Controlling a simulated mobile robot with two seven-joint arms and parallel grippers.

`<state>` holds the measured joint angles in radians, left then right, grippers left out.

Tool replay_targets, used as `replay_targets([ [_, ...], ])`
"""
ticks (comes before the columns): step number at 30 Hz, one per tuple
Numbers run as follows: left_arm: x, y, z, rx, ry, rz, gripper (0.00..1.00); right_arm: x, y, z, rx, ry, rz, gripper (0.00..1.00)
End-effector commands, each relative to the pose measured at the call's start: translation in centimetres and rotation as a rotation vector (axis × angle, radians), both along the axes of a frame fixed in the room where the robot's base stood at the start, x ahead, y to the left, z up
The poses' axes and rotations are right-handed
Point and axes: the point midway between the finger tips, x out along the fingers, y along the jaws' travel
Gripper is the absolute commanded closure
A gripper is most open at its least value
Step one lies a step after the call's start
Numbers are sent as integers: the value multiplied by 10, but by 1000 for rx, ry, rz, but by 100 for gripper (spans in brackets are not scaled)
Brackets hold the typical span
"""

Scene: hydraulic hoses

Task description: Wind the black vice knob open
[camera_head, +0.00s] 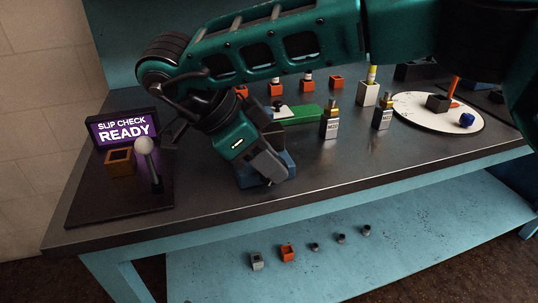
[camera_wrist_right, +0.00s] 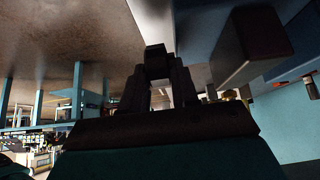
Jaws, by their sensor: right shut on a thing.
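My right gripper (camera_head: 270,168) hangs from the green arm and points down at the front of the blue vice (camera_head: 248,180) near the table's front edge. In the wrist view, the fingers of my right gripper (camera_wrist_right: 158,85) are closed around a dark blocky piece (camera_wrist_right: 155,57), which looks like the black vice knob. In the head view the knob is hidden behind the gripper. The vice body is partly covered by the gripper, and I cannot tell how far its jaws are apart. My left gripper is not in view.
A "SLIP CHECK READY" screen (camera_head: 124,130) and a grey-knobbed lever (camera_head: 146,150) stand left. A green piece (camera_head: 301,115) lies behind the vice. Bottle-like fittings (camera_head: 330,124) and a round white plate (camera_head: 420,116) are right. The front right tabletop is clear.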

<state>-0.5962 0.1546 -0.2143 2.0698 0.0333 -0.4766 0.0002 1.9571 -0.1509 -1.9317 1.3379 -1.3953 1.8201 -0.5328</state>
Motion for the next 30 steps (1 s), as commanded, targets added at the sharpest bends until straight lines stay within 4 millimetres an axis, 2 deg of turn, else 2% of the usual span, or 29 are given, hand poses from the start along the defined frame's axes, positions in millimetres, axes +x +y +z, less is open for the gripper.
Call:
replay_targets([
  [9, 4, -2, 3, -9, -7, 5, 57, 0, 0, 0, 0, -1, 0, 100],
  [10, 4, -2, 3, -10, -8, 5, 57, 0, 0, 0, 0, -1, -1, 68],
  [16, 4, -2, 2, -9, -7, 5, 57, 0, 0, 0, 0, -1, -1, 50],
  [25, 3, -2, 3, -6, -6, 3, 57, 0, 2, 4, 0, -1, 0, 50],
  [30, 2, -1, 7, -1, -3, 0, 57, -5, 16, 25, 1, -2, 2, 50],
])
